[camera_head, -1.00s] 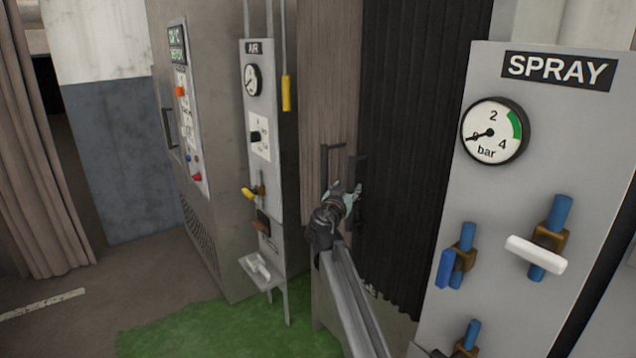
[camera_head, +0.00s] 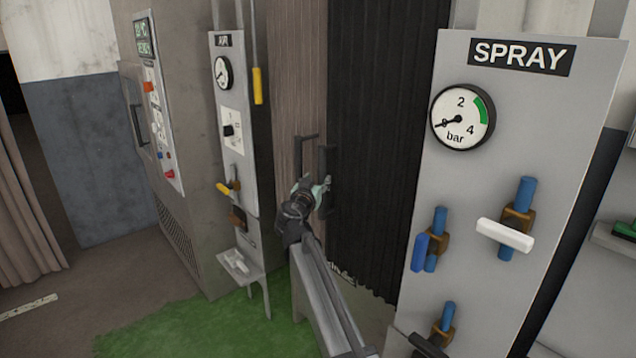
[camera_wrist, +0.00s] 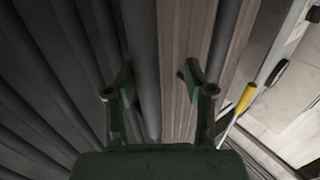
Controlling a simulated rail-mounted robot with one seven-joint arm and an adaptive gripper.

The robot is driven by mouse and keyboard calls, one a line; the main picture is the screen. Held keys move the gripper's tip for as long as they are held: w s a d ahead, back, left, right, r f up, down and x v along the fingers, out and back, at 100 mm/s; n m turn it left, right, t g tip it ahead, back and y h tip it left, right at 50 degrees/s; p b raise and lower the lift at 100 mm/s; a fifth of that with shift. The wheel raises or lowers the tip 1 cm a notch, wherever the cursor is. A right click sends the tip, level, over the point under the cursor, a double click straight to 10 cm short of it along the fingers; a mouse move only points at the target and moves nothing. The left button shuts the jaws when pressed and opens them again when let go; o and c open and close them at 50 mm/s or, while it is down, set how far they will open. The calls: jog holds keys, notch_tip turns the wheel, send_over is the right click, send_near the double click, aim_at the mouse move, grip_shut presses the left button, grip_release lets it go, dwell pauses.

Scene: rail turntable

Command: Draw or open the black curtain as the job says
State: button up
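The black curtain (camera_head: 375,150) hangs in vertical folds beside a brown wood-grained post (camera_head: 300,80). A dark upright handle (camera_head: 327,160) shows near the curtain's left edge, with another dark bracket on the post beside it. My gripper (camera_head: 318,188) is at the handle's lower part, at the border of curtain and post. In the wrist view my gripper (camera_wrist: 158,85) has its two green fingers spread apart. Between and beyond them are a grey fold of the curtain (camera_wrist: 60,60) and the post (camera_wrist: 182,100). Whether the fingers touch the handle cannot be told.
The SPRAY panel (camera_head: 455,190) stands close on the right with blue valves and a white lever. The AIR panel (camera_head: 230,130) and a grey cabinet (camera_head: 185,100) stand left. A green mat (camera_head: 190,325) covers floor there. A brown curtain (camera_head: 25,200) hangs far left.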

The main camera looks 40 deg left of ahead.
jog(key=b+v, duration=0.8)
jog(key=v, duration=1)
dwell(1.2)
jog(key=shift+f+b, duration=0.1)
jog(key=shift+b, duration=0.4)
